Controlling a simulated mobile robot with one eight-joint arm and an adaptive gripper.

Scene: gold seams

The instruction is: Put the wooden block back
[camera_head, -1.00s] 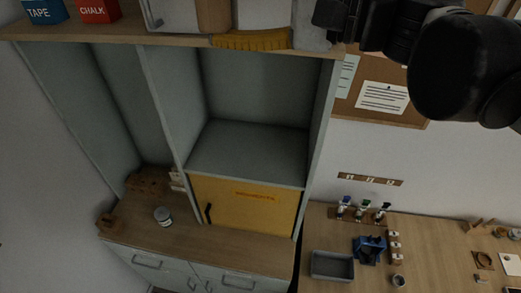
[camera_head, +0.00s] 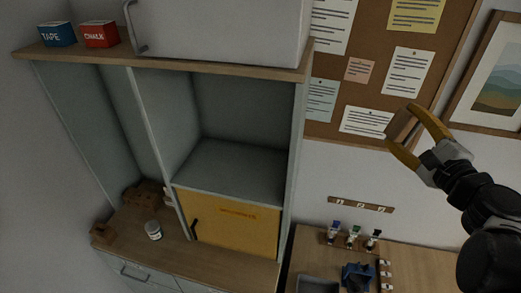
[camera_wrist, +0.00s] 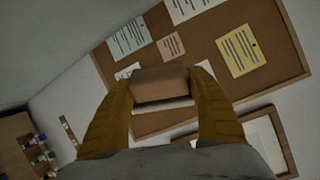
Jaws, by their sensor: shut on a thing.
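My gripper (camera_head: 404,136), with yellow fingers, is shut on a brown wooden block (camera_head: 398,124) at the right of the head view. The block is up in the air in front of the cork board, well right of the cabinet.
The cabinet (camera_head: 208,64) has an open grey compartment (camera_head: 235,165) above a yellow door (camera_head: 230,218).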

